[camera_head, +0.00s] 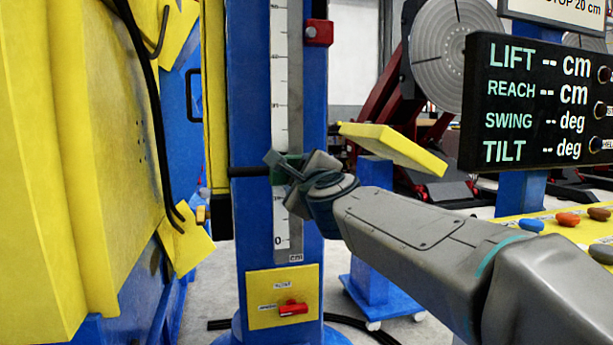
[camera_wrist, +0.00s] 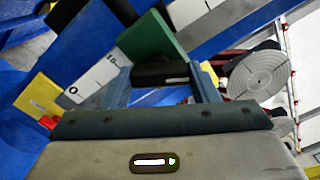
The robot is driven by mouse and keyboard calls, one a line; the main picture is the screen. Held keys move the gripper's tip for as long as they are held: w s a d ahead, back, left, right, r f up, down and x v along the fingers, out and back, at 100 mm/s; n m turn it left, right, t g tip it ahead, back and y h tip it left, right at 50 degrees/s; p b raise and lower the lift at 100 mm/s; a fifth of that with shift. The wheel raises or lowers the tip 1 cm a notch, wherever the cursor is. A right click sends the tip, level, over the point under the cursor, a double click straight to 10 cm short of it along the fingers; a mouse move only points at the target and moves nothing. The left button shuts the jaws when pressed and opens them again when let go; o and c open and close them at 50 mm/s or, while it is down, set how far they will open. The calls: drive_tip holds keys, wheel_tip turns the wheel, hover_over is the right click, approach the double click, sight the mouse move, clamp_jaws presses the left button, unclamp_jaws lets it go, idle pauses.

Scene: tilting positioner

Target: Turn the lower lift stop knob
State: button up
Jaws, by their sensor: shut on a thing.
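A blue column (camera_head: 247,110) carries a white centimetre scale (camera_head: 280,100). A green stop block sits low on the scale, mostly hidden behind my gripper in the head view; it shows clearly in the wrist view (camera_wrist: 152,38). A black knob (camera_wrist: 160,73) is in front of the green block. My gripper (camera_wrist: 163,84) has its two fingers on either side of this knob and is shut on it. In the head view my gripper (camera_head: 285,168) reaches the column from the right. A red stop (camera_head: 319,32) sits higher on the column.
A yellow panel with a red lever (camera_head: 293,309) is low on the column. Large yellow machinery with hanging black cables (camera_head: 160,100) fills the left. A black display (camera_head: 540,105) shows dashes for all readings. A yellow-topped blue stand (camera_head: 375,260) is behind my arm.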

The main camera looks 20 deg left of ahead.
drive_tip(key=shift+w+d, duration=0.1)
drive_tip(key=shift+d, duration=0.05)
drive_tip(key=o, duration=0.7)
drive_tip(key=shift+o, duration=1.4)
drive_tip(key=shift+w+f, duration=0.1)
drive_tip(key=shift+w, duration=0.05)
drive_tip(key=v, duration=1.4)
